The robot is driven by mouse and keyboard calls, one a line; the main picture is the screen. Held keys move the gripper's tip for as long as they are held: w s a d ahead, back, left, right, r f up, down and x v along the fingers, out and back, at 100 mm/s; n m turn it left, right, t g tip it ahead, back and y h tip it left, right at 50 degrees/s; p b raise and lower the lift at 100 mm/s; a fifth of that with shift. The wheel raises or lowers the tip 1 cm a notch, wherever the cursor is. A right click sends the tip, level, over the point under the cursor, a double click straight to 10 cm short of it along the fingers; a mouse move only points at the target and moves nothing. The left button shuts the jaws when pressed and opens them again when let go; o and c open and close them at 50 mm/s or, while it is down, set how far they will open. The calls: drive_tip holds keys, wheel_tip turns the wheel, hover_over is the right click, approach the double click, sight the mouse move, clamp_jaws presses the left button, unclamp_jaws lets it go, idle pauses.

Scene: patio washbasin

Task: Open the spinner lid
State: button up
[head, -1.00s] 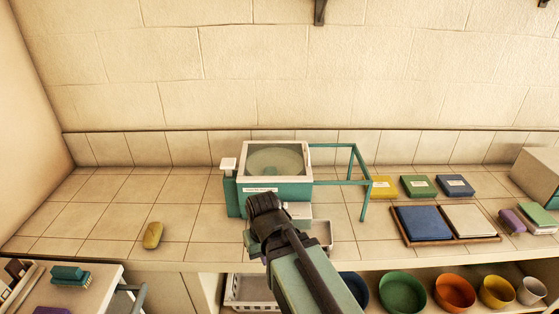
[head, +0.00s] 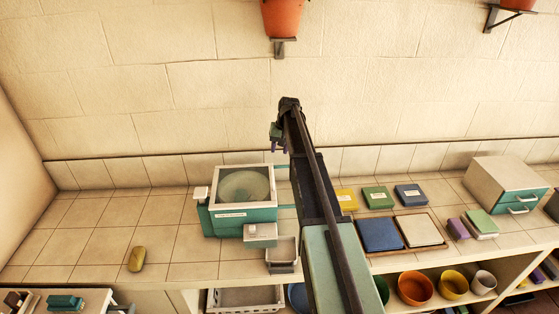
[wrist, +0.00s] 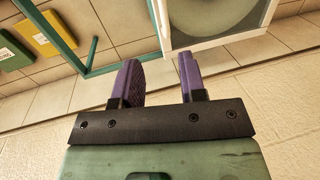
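The spinner (head: 240,215) is a teal box with a pale frame on the counter, left of my arm in the head view. Its lid (head: 245,187) is a pale-rimmed frame with a translucent round panel, and it lies flat and closed on top. Part of the lid also shows at the top of the wrist view (wrist: 215,30). My gripper (head: 276,145) is raised above the counter near the back wall, right of the lid. In the wrist view its purple fingers (wrist: 162,82) are apart with nothing between them.
A teal rail frame (wrist: 82,62) stands beside the spinner, partly hidden by my arm in the head view. Yellow (head: 347,200), green (head: 377,198) and blue (head: 410,195) packets lie to the right. A yellow soap (head: 136,259) lies left, with clear tiles around it.

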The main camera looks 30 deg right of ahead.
sight(272, 173)
drive_tip(key=a+f+b, duration=0.1)
drive_tip(key=f+b, duration=0.6)
drive_tip(key=a+f+b, duration=0.1)
drive_tip(key=f+b, duration=0.2)
drive_tip(key=f, duration=0.1)
drive_tip(key=shift+w+a+b, duration=0.3)
drive_tip(key=shift+b, duration=0.1)
drive_tip(key=shift+r, duration=0.1)
clamp_jaws()
